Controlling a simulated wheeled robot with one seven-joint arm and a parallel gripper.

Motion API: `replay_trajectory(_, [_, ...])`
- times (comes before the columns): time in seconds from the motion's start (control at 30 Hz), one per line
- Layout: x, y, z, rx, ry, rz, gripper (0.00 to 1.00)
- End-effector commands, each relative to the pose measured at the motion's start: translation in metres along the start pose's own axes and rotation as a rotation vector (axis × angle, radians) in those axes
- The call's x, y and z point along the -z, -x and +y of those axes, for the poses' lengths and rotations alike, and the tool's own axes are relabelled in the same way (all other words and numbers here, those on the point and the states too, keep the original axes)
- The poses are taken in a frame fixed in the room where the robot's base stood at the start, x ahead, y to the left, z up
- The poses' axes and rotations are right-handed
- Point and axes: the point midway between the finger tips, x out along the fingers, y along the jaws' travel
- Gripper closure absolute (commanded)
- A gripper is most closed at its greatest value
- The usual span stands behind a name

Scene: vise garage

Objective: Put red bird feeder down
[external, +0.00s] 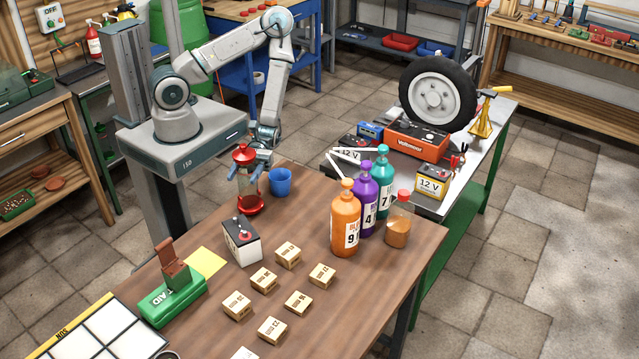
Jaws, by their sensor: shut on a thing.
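The red bird feeder (250,205) has a red top, a clear body and a round red base. It is upright at the far left edge of the brown table (380,290). My gripper (262,158) is at the feeder's upper part, shut on it from behind. The fingers are partly hidden by the feeder. I cannot tell whether the feeder's base touches the table top or hangs just above it.
A blue cup (280,181) stands close to the feeder's right. A black and white battery (241,241) is in front. A yellow sheet (205,262) lies near the left edge.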

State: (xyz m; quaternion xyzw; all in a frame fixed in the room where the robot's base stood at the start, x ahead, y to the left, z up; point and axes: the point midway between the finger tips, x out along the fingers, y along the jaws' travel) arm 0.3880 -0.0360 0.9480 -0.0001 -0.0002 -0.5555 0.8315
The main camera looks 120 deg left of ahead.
Motion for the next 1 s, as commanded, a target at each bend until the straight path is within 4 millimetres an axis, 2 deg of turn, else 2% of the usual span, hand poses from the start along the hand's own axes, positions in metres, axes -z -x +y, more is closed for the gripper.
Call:
replay_trajectory(0.17, [0.012, -0.001, -0.001, 0.001, 0.000, -0.002, 0.97])
replay_trajectory(0.57, [0.018, 0.000, 0.000, 0.001, -0.001, -0.001, 0.97])
replay_trajectory(0.6, [0.017, 0.000, 0.000, 0.000, -0.001, 0.001, 0.41])
replay_trajectory(0.63, [0.017, 0.000, 0.000, 0.000, -0.001, 0.001, 0.33])
replay_trajectory(0.67, [0.017, 0.000, 0.000, 0.000, 0.000, 0.001, 0.28])
replay_trajectory(1.0, [0.013, 0.000, 0.000, 0.000, -0.001, 0.000, 0.28])
